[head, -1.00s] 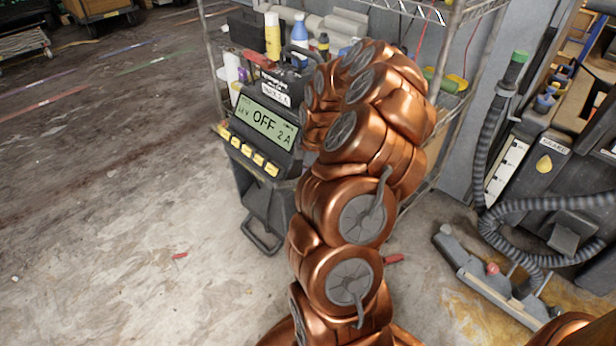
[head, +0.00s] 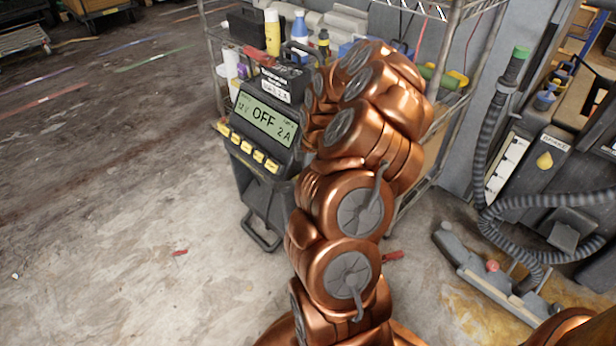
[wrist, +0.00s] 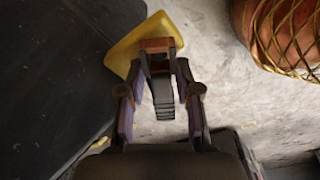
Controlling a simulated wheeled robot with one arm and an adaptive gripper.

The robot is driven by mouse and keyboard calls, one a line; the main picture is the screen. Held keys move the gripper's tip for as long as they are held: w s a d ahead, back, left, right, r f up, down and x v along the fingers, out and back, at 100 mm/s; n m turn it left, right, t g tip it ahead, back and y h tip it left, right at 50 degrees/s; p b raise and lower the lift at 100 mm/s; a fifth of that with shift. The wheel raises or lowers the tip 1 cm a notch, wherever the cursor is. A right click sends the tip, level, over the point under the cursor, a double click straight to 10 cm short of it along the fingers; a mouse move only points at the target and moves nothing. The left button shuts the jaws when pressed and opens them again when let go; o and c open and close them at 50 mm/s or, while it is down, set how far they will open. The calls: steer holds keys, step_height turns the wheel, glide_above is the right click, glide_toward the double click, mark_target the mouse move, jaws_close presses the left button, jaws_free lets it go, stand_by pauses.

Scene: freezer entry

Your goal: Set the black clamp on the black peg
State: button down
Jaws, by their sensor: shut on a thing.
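My gripper (wrist: 157,88) is shut on the black clamp (wrist: 162,98), a dark ribbed piece with copper-coloured jaws, in the wrist view. The clamp is held in front of a flat yellow piece (wrist: 125,50); I cannot tell whether they touch. In the head view my copper arm hides the gripper and clamp. The charger (head: 263,125) stands left of my arm, its display reading OFF and 2 A. I cannot make out the black peg in either view.
A dark battery-like box (head: 285,77) is behind the charger's display, with a red object (head: 258,57) near it. A wire shelf (head: 215,50) with bottles stands behind. A ribbed hose (head: 490,150) hangs at right. The floor at left is mostly clear.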

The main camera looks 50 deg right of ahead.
steer(key=shift+f, duration=0.45)
steer(key=c, duration=0.7)
jaws_free()
steer(key=r, duration=0.4)
steer(key=d+r, duration=0.1)
steer(key=r, duration=0.3)
steer(key=s+r, duration=0.1)
steer(key=r, duration=0.3)
steer(key=shift+d, duration=0.2)
steer(key=shift+w, duration=0.1)
